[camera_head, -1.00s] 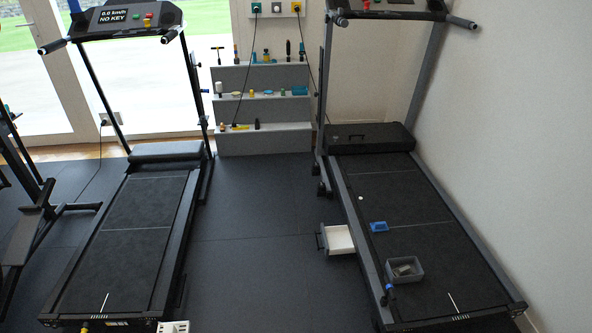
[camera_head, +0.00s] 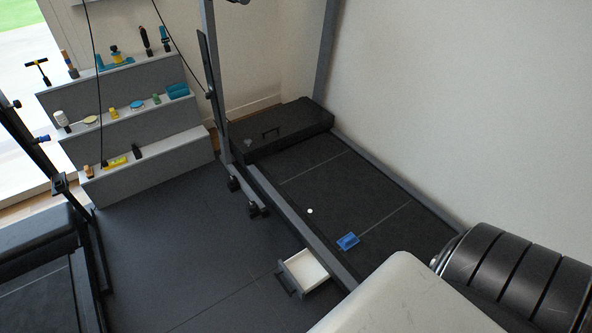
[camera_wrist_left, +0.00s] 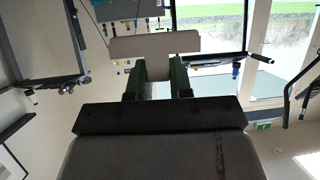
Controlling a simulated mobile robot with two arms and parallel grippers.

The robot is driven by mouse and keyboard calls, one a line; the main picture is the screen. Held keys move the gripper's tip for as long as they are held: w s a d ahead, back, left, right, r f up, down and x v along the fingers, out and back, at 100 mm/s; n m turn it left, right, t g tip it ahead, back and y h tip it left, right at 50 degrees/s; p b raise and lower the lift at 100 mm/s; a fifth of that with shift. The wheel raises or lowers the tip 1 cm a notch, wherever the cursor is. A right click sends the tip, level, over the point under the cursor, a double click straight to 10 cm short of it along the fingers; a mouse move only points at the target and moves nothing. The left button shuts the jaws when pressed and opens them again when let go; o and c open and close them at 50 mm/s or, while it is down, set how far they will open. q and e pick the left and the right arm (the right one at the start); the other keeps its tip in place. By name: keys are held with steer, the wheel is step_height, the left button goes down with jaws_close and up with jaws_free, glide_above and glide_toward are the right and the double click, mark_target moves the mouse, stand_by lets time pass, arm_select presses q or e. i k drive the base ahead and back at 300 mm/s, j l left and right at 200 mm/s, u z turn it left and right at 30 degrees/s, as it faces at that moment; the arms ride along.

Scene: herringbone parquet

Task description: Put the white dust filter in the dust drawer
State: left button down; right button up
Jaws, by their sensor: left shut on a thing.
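The dust drawer (camera_head: 284,279) is pulled out from the side of the right treadmill, with a pale, empty-looking inside. My left gripper (camera_wrist_left: 158,72) shows in the left wrist view, shut on a pale flat piece (camera_wrist_left: 155,45) that I take for the white dust filter. The piece has a wide slab beyond the fingertips and a narrower part between them. Neither my left gripper nor the filter can be made out in the head view. My right gripper is not in view.
A blue piece (camera_head: 347,241) and a small white disc (camera_head: 309,211) lie on the treadmill belt (camera_head: 330,180). A black motor cover (camera_head: 285,133) closes its far end. Grey stepped shelves (camera_head: 140,165) hold several small items. The floor left of the drawer is clear.

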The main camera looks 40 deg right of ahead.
mark_target(305, 274)
steer(key=i+z, duration=0.2)
steer(key=i, duration=1.6)
steer(key=i+j+z, duration=0.1)
steer(key=i+z, duration=0.3)
steer(key=i+j+z, duration=0.2)
steer(key=z, duration=0.2)
steer(key=i+z, duration=0.1)
steer(key=z, duration=0.35)
steer(key=i+j+z, duration=0.1)
steer(key=z, duration=0.3)
steer(key=i+j+z, duration=0.1)
steer(key=z, duration=0.35)
steer(key=j+z, duration=0.2)
steer(key=z, duration=0.2)
steer(key=i+j+z, duration=0.1)
steer(key=z, duration=0.35)
steer(key=j+z, duration=0.2)
steer(key=z, duration=0.25)
steer(key=j+z, duration=0.2)
steer(key=z, duration=0.25)
steer(key=j+z, duration=0.25)
steer(key=z, duration=0.2)
steer(key=j+z, duration=0.2)
steer(key=z, duration=0.3)
steer(key=j+z, duration=0.2)
steer(key=z, duration=0.25)
steer(key=k+j+z, duration=0.1)
steer(key=z, duration=0.35)
steer(key=k, duration=0.05)
